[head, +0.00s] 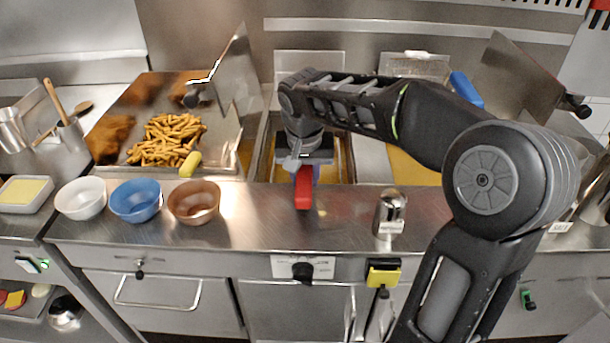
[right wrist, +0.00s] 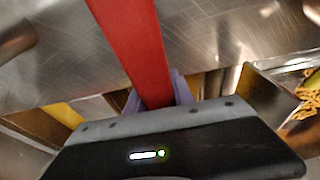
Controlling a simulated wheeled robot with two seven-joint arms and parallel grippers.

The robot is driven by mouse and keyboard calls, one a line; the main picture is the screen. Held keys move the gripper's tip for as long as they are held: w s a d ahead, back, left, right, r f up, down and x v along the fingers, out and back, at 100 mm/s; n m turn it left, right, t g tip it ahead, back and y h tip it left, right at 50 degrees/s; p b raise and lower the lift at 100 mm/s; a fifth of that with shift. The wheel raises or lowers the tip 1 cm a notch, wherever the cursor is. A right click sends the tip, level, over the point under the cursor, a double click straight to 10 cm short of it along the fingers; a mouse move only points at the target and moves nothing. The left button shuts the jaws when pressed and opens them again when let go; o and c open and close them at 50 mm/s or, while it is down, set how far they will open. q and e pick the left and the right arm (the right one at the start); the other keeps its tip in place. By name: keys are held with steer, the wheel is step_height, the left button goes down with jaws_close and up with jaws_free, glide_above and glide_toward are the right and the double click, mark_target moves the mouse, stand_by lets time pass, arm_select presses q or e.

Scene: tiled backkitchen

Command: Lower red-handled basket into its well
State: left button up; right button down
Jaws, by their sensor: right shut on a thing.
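The red handle (head: 303,190) of the basket points toward the front edge of the counter. My right gripper (head: 304,170) is shut on this handle, above the front of the left fryer well (head: 265,160). In the right wrist view the red handle (right wrist: 135,45) runs up from between the purplish fingers (right wrist: 155,98). The basket itself is mostly hidden behind my gripper and arm, so I cannot tell how deep it sits. Yellow oil shows in the well beside my gripper. My left gripper is in neither view.
A tray of fries (head: 168,138) with a yellow-handled tool stands left of the well. White, blue (head: 136,201) and brown bowls line the counter. A metal shaker (head: 390,215) stands at the right front. A blue handle (head: 466,90) is behind my arm, near the right well (head: 412,168).

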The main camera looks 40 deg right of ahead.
mark_target(304, 167)
steer(key=shift+f, duration=0.15)
steer(key=shift+f+b, duration=0.25)
steer(key=shift+b, duration=0.15)
steer(key=c, duration=1)
jaws_free()
steer(key=v, duration=0.8)
